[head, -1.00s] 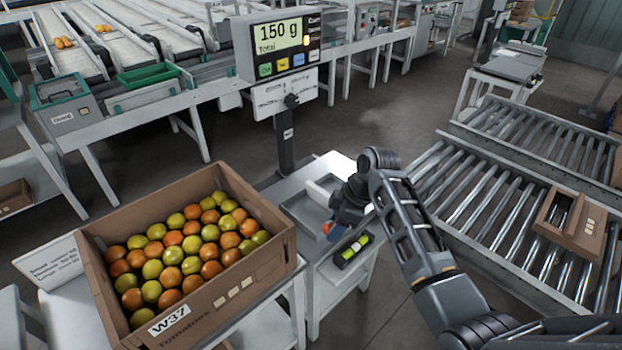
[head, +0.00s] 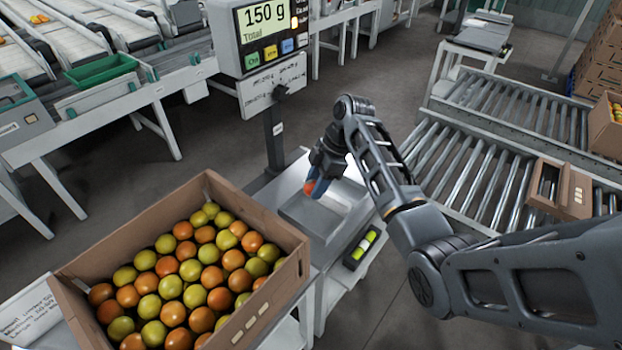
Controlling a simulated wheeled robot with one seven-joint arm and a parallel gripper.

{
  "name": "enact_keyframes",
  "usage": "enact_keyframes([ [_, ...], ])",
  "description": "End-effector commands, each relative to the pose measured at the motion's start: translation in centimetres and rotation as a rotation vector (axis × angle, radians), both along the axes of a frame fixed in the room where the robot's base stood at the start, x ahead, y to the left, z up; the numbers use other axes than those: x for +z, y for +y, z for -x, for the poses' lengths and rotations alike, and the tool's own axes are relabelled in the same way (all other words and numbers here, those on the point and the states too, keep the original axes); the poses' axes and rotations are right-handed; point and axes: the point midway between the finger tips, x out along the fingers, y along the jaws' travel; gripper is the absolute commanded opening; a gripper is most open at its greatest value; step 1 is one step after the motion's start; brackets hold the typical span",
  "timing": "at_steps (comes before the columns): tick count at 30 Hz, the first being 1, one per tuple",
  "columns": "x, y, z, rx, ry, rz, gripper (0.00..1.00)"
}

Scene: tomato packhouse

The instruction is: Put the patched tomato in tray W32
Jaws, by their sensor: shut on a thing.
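My gripper (head: 318,187) is shut on an orange-red tomato (head: 309,187) and holds it over the grey weighing pan (head: 318,228). Only a small part of the tomato shows beside the blue fingertips, and I cannot tell if it has patches. From this angle I cannot tell how far it is above the pan. No tray marked W32 is in view. The scale display (head: 265,28) reads 150 g total.
A cardboard box (head: 283,268) full of orange and yellow-green tomatoes stands left of the scale table. A black holder with a yellow-green item (head: 362,247) sits at the table's edge. Roller conveyors (head: 470,185) lie right, carrying a small open carton (head: 563,190).

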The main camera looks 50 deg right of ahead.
Motion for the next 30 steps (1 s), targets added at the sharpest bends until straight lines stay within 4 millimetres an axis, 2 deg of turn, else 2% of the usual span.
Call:
enact_keyframes([
  [24, -8.0, 0.0, 0.0, -0.001, 0.001, -0.001, 0.30],
  [30, -8.9, 0.0, 0.0, -0.001, 0.000, 0.000, 0.30],
])
